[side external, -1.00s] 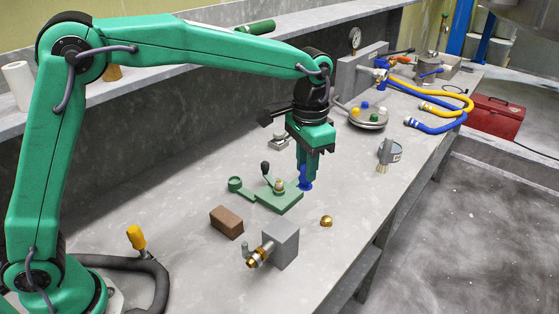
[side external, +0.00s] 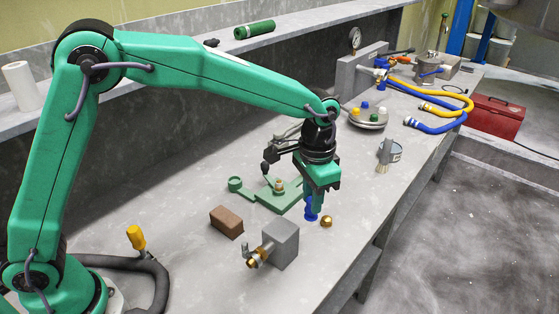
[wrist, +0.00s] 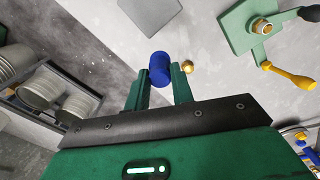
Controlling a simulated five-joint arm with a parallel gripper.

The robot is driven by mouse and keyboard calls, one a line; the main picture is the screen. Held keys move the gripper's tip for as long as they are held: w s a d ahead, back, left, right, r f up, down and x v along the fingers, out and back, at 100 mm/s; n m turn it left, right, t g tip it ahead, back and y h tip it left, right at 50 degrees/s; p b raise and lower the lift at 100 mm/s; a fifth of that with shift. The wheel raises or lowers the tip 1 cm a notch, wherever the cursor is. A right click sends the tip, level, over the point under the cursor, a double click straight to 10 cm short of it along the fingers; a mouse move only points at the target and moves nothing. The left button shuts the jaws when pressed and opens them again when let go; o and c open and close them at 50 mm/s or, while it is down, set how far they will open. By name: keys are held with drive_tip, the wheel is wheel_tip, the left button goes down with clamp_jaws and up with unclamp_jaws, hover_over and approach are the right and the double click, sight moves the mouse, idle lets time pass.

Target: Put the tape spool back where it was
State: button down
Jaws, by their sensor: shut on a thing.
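My gripper (side external: 315,198) points down over the bench, right of the green plate fixture. It is shut on a blue spool-like piece (side external: 311,210), which I take to be the tape spool. In the wrist view the blue spool (wrist: 159,68) shows between the tips of my two green fingers (wrist: 160,88). In the side view its lower end is near the bench top; I cannot tell whether it touches. A small brass dome (side external: 326,222) lies just right of the spool, and it also shows in the wrist view (wrist: 187,67).
The green fixture (side external: 279,199) with a brass fitting is left of my gripper. A grey block (side external: 284,243) with a brass valve and a brown block (side external: 226,221) stand in front. A can with a brush (side external: 389,152) is behind right. Bare bench lies right of the dome.

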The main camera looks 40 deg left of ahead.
drive_tip(key=shift+f, duration=5.35)
drive_tip(key=c, duration=1.2)
unclamp_jaws()
drive_tip(key=shift+f, duration=0.1)
wheel_tip(320, 180, up, 12)
drive_tip(key=shift+f, duration=0.15)
drive_tip(key=shift+r, duration=0.3)
